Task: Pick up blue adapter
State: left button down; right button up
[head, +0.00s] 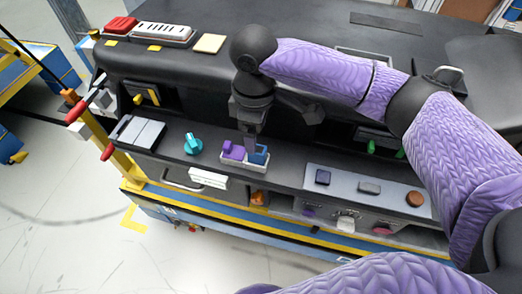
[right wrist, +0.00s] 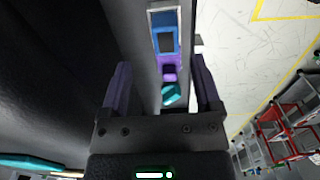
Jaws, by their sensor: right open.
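The blue adapter (head: 259,155) stands at the right end of a small white tray (head: 257,167) on the dashboard shelf, beside a purple adapter (head: 233,150). My right gripper (head: 249,140) points down right over the tray, its fingertips close to the two adapters and partly overlapping them. In the right wrist view my right gripper (right wrist: 160,64) is open, with nothing held. There the blue adapter (right wrist: 163,19) lies toward the top, ahead of the fingertips, and the purple adapter (right wrist: 169,62) lies between the fingers. My left gripper is not in view.
A teal knob (head: 193,144) stands left of the tray and a grey panel (head: 345,186) with several buttons lies to the right. The black dashboard (head: 190,72) rises behind the shelf. A yellow post with red handles (head: 107,151) stands at the left end.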

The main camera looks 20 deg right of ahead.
aim_at(257, 156)
jog(key=f, duration=0.3)
jog(key=f+b, duration=0.1)
jog(key=f, duration=0.1)
jog(key=shift+s+f, duration=0.35)
jog(key=shift+s, duration=0.05)
grip_shut()
